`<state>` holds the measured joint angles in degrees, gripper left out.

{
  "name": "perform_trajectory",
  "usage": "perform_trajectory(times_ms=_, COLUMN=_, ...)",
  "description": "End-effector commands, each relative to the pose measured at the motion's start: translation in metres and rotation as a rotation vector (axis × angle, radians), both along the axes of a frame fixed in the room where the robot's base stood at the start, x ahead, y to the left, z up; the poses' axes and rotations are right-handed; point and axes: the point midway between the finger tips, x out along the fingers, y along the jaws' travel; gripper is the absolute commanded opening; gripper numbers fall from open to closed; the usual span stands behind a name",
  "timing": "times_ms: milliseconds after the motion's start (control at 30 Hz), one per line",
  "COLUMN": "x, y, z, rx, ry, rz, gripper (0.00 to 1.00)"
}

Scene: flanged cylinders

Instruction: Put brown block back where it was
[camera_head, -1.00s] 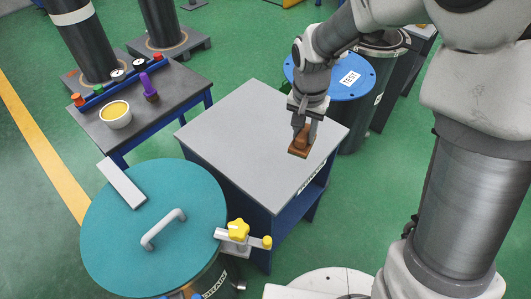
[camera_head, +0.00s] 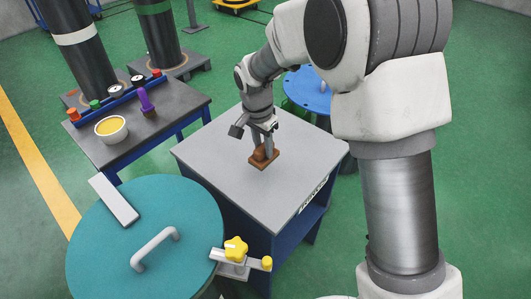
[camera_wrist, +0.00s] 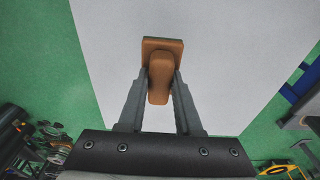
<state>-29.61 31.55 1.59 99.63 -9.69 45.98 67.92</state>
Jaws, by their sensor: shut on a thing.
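The brown block (camera_head: 262,160) has a flat, wide base and a narrower upright part. My gripper (camera_head: 264,149) is shut on the narrower part, over the middle of the grey table top (camera_head: 220,150). In the wrist view the brown block (camera_wrist: 161,68) sits between the two fingertips of my gripper (camera_wrist: 161,78), its base beyond them. I cannot tell whether the base touches the table top or hangs just above it.
A teal round lid (camera_head: 110,245) with a handle and a yellow-knobbed clamp (camera_head: 236,249) stands at front left. A dark side table (camera_head: 165,115) holds a bowl (camera_head: 111,129) and a purple-handled tool (camera_head: 146,100). A blue drum lid (camera_head: 305,90) is behind. The grey table top is otherwise clear.

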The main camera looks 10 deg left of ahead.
Motion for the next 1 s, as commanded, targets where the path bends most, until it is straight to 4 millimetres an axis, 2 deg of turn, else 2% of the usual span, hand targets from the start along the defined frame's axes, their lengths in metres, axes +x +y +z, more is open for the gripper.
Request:
perform_trajectory(times_ms=100, x=0.017, y=0.000, z=-0.011, rx=0.000, ry=0.000, rz=-0.002, gripper=0.00)
perform_trajectory(times_ms=200, x=0.024, y=0.000, z=-0.014, rx=0.000, ry=-0.001, rz=-0.001, gripper=0.00)
perform_trajectory(times_ms=367, x=0.025, y=0.000, z=-0.025, rx=-0.001, ry=0.002, rz=0.001, gripper=0.00)
perform_trajectory(times_ms=567, x=0.025, y=0.000, z=-0.053, rx=-0.001, ry=0.001, rz=0.002, gripper=0.00)
perform_trajectory(times_ms=967, x=0.025, y=0.000, z=-0.059, rx=0.001, ry=0.000, rz=0.001, gripper=0.00)
perform_trajectory(times_ms=1000, x=0.024, y=0.000, z=-0.058, rx=0.000, ry=0.000, rz=0.001, gripper=0.40)
